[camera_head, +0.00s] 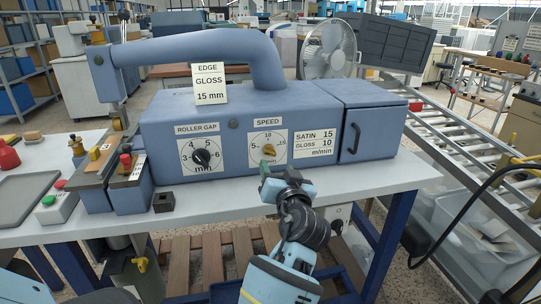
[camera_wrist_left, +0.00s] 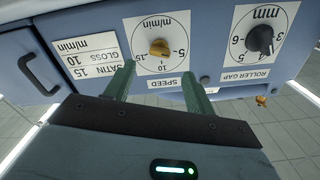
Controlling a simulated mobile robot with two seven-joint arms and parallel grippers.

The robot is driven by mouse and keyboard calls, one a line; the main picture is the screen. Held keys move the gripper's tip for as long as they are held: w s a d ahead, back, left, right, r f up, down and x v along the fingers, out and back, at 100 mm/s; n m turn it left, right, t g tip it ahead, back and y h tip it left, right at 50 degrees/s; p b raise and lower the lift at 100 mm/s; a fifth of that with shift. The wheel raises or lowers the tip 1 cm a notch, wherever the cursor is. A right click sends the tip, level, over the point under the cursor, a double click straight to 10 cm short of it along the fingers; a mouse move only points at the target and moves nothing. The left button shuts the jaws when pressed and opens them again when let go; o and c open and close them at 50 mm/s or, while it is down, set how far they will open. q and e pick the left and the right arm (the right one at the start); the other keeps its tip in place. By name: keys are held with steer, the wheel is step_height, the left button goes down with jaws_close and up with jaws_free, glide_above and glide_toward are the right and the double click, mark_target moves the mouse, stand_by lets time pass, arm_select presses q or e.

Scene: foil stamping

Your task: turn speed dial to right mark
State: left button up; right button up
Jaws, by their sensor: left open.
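The speed dial is a yellow knob (camera_head: 268,150) on a white square plate marked 5, 10 and 15, on the front of the blue machine (camera_head: 215,112). The yellow knob also shows upside down in the left wrist view (camera_wrist_left: 159,47). I cannot tell exactly which mark it points at. My left gripper (camera_head: 265,170) is just below and in front of the dial. In the left wrist view its two green fingers (camera_wrist_left: 160,84) are apart, with the knob beyond their tips and nothing between them. My right gripper is not in view.
A black roller gap dial (camera_head: 202,157) sits left of the speed dial. A label (camera_head: 314,144) reads satin 15, gloss 10 m/min. A card (camera_head: 210,84) on top reads edge, gloss, 15 mm. A door handle (camera_head: 354,138) juts out at right. A small dark block (camera_head: 163,202) lies on the table.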

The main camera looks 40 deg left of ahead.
mark_target(271, 154)
arm_select(q)
steer(key=shift+w+a+r, duration=0.1)
steer(key=shift+w+a, duration=0.15)
steer(key=shift+a, duration=0.1)
steer(key=p+x, duration=0.1)
steer(key=x, duration=0.6)
steer(key=shift+d, duration=0.1)
steer(key=c, duration=1)
